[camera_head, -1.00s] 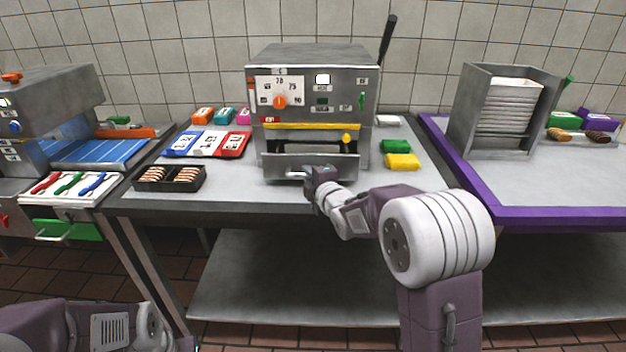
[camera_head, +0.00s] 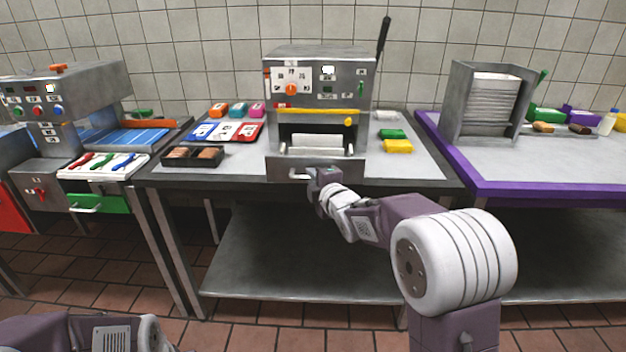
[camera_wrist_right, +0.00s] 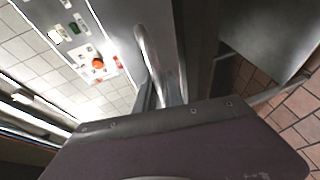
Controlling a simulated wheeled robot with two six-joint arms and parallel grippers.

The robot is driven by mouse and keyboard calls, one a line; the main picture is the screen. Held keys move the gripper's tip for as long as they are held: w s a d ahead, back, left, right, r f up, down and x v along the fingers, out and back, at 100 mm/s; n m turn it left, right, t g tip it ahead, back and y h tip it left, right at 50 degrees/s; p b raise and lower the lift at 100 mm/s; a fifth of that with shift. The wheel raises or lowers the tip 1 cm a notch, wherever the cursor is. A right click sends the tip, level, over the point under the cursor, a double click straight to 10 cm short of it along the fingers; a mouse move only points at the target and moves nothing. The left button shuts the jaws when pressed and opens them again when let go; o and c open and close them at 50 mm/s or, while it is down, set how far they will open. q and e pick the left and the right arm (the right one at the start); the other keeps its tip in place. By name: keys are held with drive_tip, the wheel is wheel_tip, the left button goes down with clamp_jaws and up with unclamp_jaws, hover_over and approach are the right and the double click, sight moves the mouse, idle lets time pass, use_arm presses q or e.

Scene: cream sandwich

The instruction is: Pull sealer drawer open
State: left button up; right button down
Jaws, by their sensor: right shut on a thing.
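The sealer (camera_head: 320,72) is the steel machine with an orange dial and a yellow bar, standing on the middle table. Its drawer (camera_head: 345,168) is out of the front, and a pale tray or insert (camera_head: 316,143) shows in the opening behind the drawer front. My right gripper (camera_head: 313,180) is shut on the drawer handle (camera_head: 290,175), low on the drawer front. The handle bar also shows in the right wrist view (camera_wrist_right: 148,55); my fingertips are hidden there. My left arm shows at the bottom left, with its gripper out of view.
A black tray of brown items (camera_head: 194,156), coloured cards (camera_head: 224,131) and small packs lie left of the sealer. Green and yellow blocks (camera_head: 397,146) lie right of it. A purple-edged table (camera_head: 540,190) stands at the right. Floor shows in front of the tables.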

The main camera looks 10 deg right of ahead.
drive_tip(key=c, duration=1.5)
unclamp_jaws()
drive_tip(key=shift+o, duration=0.2)
drive_tip(key=v, duration=0.9)
drive_tip(key=shift+p, duration=0.3)
